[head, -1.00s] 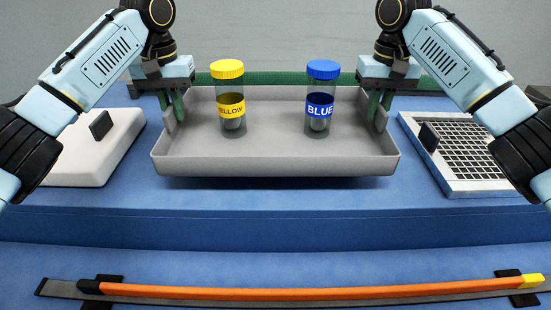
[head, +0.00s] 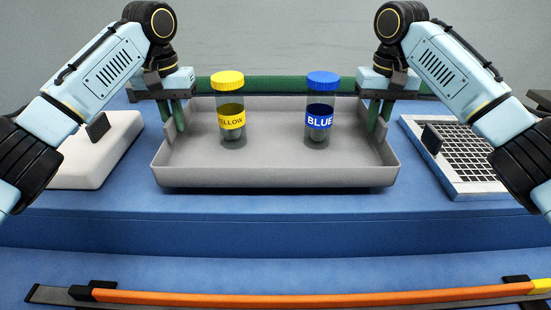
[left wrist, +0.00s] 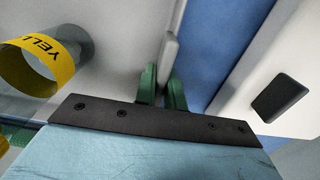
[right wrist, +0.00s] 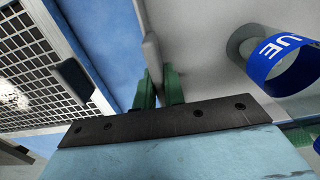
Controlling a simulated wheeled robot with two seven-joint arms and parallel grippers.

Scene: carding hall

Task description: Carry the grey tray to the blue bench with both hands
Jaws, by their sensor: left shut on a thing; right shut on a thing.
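The grey tray (head: 275,176) is in the middle of the head view, over a blue padded surface (head: 275,232). It looks roughly level; I cannot tell whether its underside touches the blue surface. A yellow-capped jar (head: 231,120) and a blue-capped jar (head: 320,121) stand upright in it, apart. My left gripper (head: 174,117) is shut on the tray's raised left tab, which shows between the fingers in the left wrist view (left wrist: 162,88). My right gripper (head: 378,117) is shut on the right tab, also seen in the right wrist view (right wrist: 158,88).
A white box with a black handle (head: 95,165) lies left of the tray. A white-framed mesh panel with a black handle (head: 465,160) lies to the right. A long orange bar (head: 300,299) crosses the front. A green bar (head: 285,84) runs behind the tray.

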